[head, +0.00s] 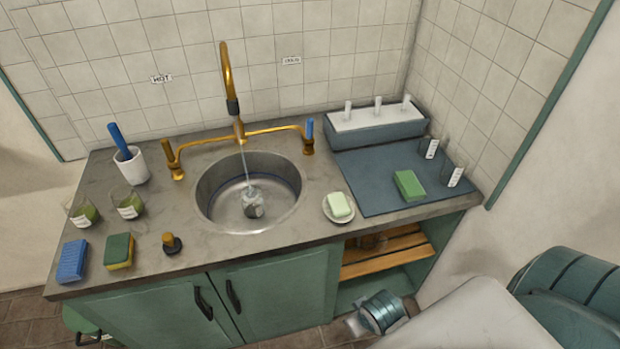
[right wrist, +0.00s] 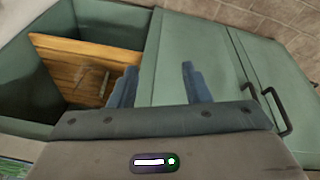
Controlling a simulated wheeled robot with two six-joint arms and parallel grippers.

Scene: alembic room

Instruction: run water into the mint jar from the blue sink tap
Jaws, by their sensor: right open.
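A small clear glass jar (head: 253,208) stands in the round steel sink (head: 207,197), under the brass spout (head: 229,82). A thin stream of water (head: 242,158) falls from the spout to the jar; I cannot read any label on it or tell its water level. The blue tap handle (head: 309,128) is at the right end of the brass pipe, and a brown handle (head: 168,151) is at the left end. My right gripper (right wrist: 160,88) is open and empty in the right wrist view, in front of the green cabinet, away from the jar. My left gripper is not in view.
A soap dish (head: 338,208) sits right of the sink. Labelled glasses (head: 431,147) stand on the blue mat (head: 375,180).

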